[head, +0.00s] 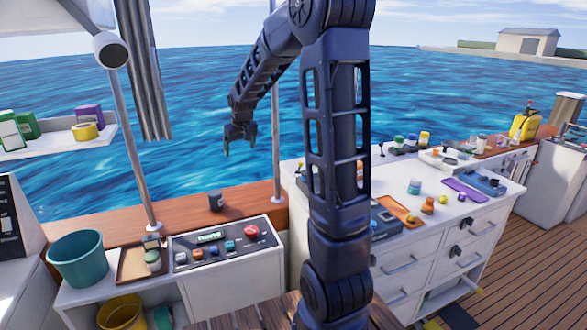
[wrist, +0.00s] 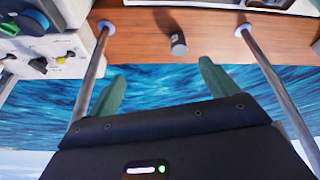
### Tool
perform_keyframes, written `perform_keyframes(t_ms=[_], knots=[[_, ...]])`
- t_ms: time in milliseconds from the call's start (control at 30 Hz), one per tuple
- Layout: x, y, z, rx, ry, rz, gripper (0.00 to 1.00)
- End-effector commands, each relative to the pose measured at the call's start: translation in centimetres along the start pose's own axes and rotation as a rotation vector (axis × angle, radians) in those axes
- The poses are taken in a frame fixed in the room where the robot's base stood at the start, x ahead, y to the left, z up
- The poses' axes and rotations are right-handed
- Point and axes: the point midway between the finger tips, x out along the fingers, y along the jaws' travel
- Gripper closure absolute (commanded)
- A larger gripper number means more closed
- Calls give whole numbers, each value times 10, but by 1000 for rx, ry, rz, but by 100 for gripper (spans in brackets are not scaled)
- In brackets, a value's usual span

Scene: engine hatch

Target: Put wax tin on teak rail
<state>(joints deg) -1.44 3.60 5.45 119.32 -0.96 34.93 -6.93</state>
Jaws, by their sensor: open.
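The teak rail (head: 262,192) is a brown wooden ledge running behind the white console, and it also crosses the top of the wrist view (wrist: 140,30). A small dark grey cylinder (head: 215,201) stands upright on it between two metal posts; it looks like the wax tin, but I cannot read a label. It also shows in the wrist view (wrist: 178,46), with a paler end. My gripper (head: 240,148) is raised above the rail and apart from the cylinder. In the wrist view, the green fingers (wrist: 162,74) are spread with nothing between them.
A console (head: 225,250) with a red button stands in front of the rail. A teal bucket (head: 78,258) and small tray (head: 133,262) are left of it. The white workbench (head: 400,240) at right carries many small items. Bare rail lies beside the cylinder.

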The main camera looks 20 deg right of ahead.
Motion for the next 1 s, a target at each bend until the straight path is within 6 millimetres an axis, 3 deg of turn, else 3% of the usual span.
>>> perform_keyframes(t_ms=[33, 200, 500, 800, 1000], knots=[[-17, 1, 11, 9, 5, 6, 14], [-62, 4, 51, 41, 4, 21, 14], [-126, 3, 129, 103, 5, 39, 14], [-170, -2, 214, 168, 10, 48, 14], [-186, -9, 270, 210, 12, 48, 14]])
